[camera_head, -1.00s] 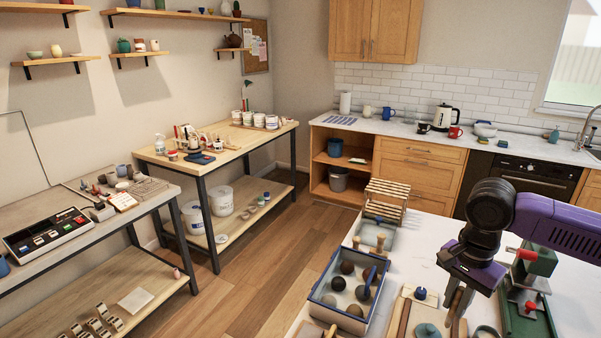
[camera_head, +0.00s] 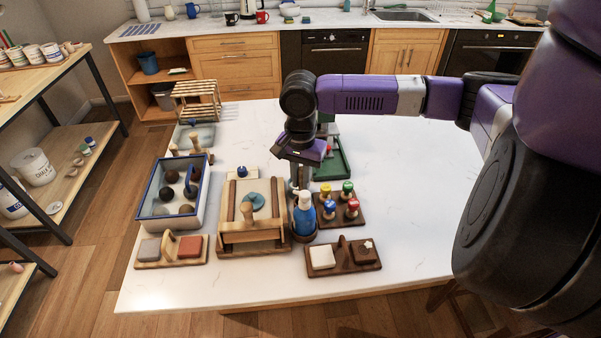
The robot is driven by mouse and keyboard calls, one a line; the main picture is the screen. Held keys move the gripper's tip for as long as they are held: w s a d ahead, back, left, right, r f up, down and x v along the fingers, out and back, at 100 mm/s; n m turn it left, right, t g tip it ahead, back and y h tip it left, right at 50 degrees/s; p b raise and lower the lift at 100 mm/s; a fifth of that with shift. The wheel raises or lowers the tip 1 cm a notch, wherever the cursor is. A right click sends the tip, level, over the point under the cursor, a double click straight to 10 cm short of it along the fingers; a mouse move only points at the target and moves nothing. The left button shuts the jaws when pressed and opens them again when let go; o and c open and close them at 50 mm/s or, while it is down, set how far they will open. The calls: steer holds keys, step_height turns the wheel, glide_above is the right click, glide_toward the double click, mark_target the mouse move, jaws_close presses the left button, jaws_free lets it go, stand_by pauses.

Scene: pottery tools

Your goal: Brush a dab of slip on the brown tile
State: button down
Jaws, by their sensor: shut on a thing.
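My gripper (camera_head: 296,187) points down over the middle of the white table, behind and above a blue-and-white bottle-like object (camera_head: 305,218). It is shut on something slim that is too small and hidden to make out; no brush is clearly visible. The dark brown tile (camera_head: 358,257) sits in the right part of a dark wooden holder (camera_head: 343,268), with a small pale star-shaped spot or piece on it. A white tile (camera_head: 322,257) lies left of it. A grey tile (camera_head: 149,250) and a reddish-brown tile (camera_head: 191,246) sit in another wooden holder at the left front.
Several coloured knobs stand on a dark rack (camera_head: 341,219) to the right. A slatted rack (camera_head: 196,98) stands behind. The table's right side is clear.

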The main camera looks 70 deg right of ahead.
mark_target(301, 170)
steer(key=shift+f, duration=1.65)
steer(key=c, duration=1.3)
jaws_free()
steer(key=shift+r, duration=0.1)
step_height(301, 170, up, 8)
steer(key=shift+a+f+b, duration=0.1)
steer(key=shift+f+b, duration=0.1)
steer(key=shift+b, duration=0.15)
